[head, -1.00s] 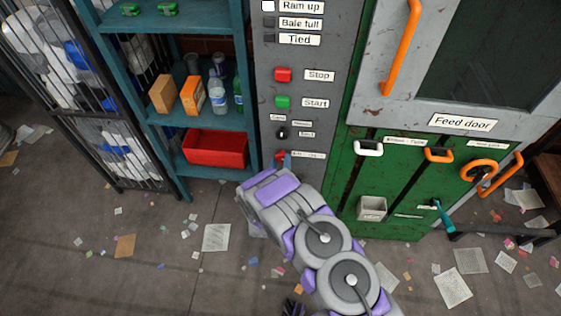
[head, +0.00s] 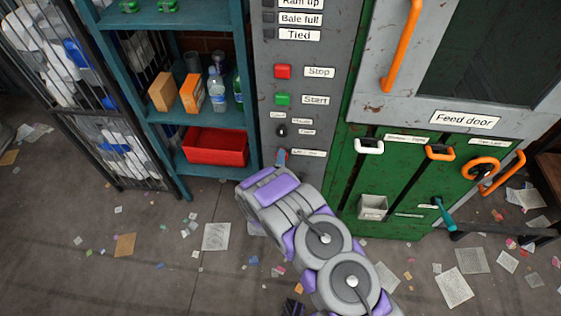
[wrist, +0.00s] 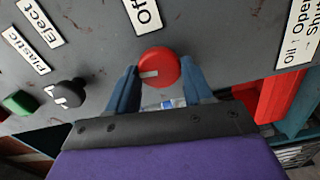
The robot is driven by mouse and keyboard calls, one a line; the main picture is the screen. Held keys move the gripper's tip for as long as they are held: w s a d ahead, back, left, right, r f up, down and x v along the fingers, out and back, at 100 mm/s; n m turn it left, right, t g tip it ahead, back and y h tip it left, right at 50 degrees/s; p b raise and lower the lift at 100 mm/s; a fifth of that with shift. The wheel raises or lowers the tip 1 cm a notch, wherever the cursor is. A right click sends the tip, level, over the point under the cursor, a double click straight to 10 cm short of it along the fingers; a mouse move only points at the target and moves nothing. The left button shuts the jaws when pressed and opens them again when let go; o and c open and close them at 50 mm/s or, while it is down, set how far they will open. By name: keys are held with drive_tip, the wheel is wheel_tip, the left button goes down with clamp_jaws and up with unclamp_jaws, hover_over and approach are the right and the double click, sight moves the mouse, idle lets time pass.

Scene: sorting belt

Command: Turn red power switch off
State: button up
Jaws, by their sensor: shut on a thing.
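The red power switch (wrist: 161,62) is a round red knob with a white pointer mark, on the grey control panel (wrist: 215,30). In the head view my gripper (head: 281,157) is at the bottom of the panel, below the black selector knob (head: 281,131). The switch is mostly hidden there by my gripper.
A red stop button (head: 283,71) and green start button (head: 283,99) are higher on the panel. A teal shelf with a red bin (head: 214,148) stands left. The green feed door unit (head: 350,180) with orange handles stands right. Paper scraps litter the floor.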

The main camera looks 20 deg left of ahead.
drive_tip(key=shift+s+a+f+n, duration=0.1)
drive_tip(key=shift+s+a+n, duration=0.1)
drive_tip(key=shift+n, duration=0.5)
drive_tip(key=o, duration=1)
drive_tip(key=shift+w+a+f, duration=0.1)
drive_tip(key=shift+a, duration=0.1)
drive_tip(key=shift+d, duration=0.1)
drive_tip(key=shift+d, duration=0.1)
drive_tip(key=p+v, duration=0.3)
drive_tip(key=v, duration=1.4)
drive_tip(key=shift+p, duration=0.3)
